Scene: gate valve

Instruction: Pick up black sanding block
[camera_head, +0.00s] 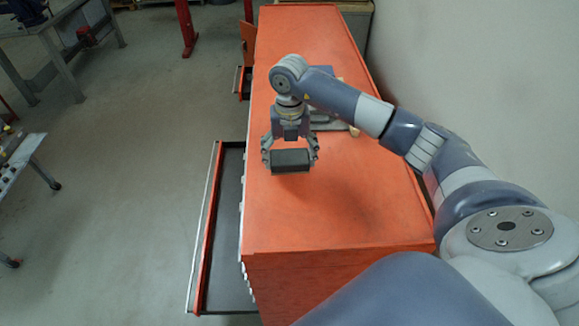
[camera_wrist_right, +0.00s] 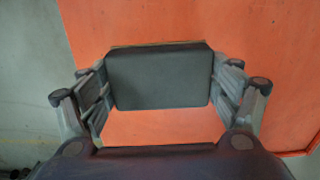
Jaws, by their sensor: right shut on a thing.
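The black sanding block (camera_head: 291,160) is a dark rectangular block near the left edge of the orange cabinet top in the head view. My right gripper (camera_head: 290,158) is shut on it, with one finger at each short end. In the right wrist view the block (camera_wrist_right: 158,77) fills the space between the fingers of the gripper (camera_wrist_right: 160,90). I cannot tell whether the block touches the top or hangs just above it. My left gripper is not in view.
The orange cabinet top (camera_head: 340,205) is clear in front of the block. Grey items (camera_head: 328,118) lie behind my right gripper, partly hidden by the arm. An open drawer (camera_head: 220,230) sticks out on the left. A white wall (camera_head: 480,90) stands on the right.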

